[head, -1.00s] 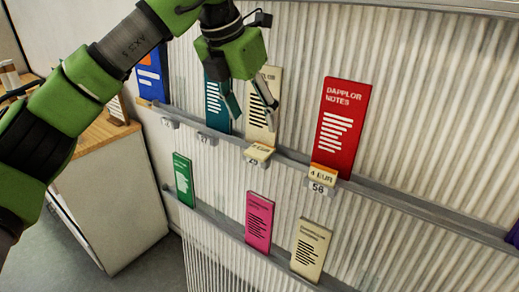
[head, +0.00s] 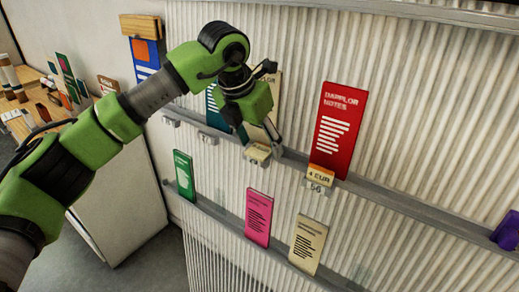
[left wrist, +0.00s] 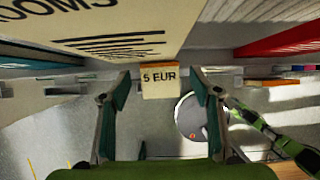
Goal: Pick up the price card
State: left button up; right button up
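A small cream price card reading "5 EUR" (left wrist: 159,81) sits at the rail edge below a cream booklet (left wrist: 100,25). In the head view this card (head: 258,153) is just under my left gripper (head: 261,138). The left gripper (left wrist: 160,84) is open, with one finger on each side of the card and a gap to both. A second card reading "4 EUR" (head: 321,176) is under the red booklet (head: 339,128). A green arm, apparently my right, shows small in the left wrist view; its gripper (left wrist: 236,108) is too small to read.
The upper rail (head: 400,199) runs along the ribbed wall. The lower rail (head: 225,216) holds a green (head: 184,178), a pink (head: 259,217) and a cream booklet (head: 308,245). A teal booklet (head: 213,108) stands left of the gripper. A cabinet (head: 125,210) is at the left.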

pick_arm(q)
jog(key=c, duration=0.7)
jog(key=shift+r, duration=0.1)
